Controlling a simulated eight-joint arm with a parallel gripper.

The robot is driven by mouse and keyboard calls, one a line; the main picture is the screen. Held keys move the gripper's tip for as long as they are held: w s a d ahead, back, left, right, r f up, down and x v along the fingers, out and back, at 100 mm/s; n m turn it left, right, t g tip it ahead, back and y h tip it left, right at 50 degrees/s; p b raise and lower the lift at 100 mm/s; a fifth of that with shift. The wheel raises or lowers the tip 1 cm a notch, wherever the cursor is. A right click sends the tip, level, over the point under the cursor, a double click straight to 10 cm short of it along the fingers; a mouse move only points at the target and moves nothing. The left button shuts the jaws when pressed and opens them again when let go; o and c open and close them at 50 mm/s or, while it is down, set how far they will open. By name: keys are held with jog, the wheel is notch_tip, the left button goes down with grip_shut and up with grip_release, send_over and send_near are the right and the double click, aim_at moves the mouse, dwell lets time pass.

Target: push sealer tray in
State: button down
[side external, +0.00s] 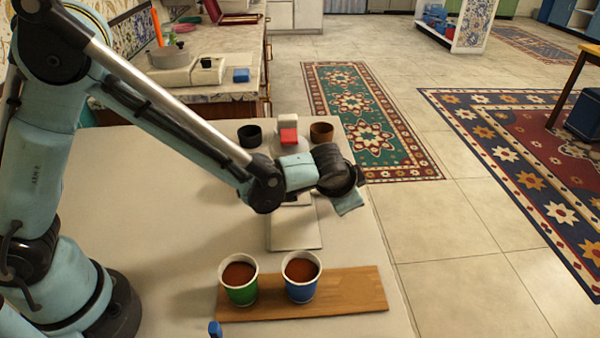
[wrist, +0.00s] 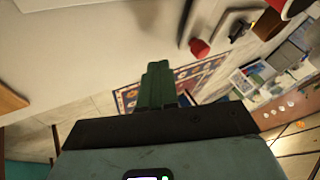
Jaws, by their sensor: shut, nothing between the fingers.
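The sealer (side external: 287,124), pale with a red part (side external: 288,138), stands at the far end of the table, partly behind my gripper. A flat pale tray (side external: 294,230) extends from it toward the cups. The arm hides where tray and sealer meet. My gripper (side external: 347,203) is above the table's right side, just right of the tray, and seems apart from it. In the wrist view its green fingers (wrist: 157,85) are together with nothing between them. The red part (wrist: 200,47) shows there at upper right, away from the fingers.
A green cup (side external: 239,282) and a blue cup (side external: 301,278), both with brown contents, stand on a wooden board (side external: 355,292) at the front. A black bowl (side external: 250,135) and a brown bowl (side external: 321,132) flank the sealer. The table's left-middle is clear.

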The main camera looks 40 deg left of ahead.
jog(key=v, duration=1)
jog(key=s+a+r+n+h, duration=0.1)
jog(key=s+a+n, duration=0.2)
jog(key=s+a, duration=0.2)
jog(key=s+a+r+n, duration=0.2)
jog(key=s+a, duration=0.4)
jog(key=a, duration=0.6)
jog(key=shift+s+a+n+h, duration=0.3)
jog(key=shift+n+h, duration=0.1)
jog(key=shift+n, duration=0.1)
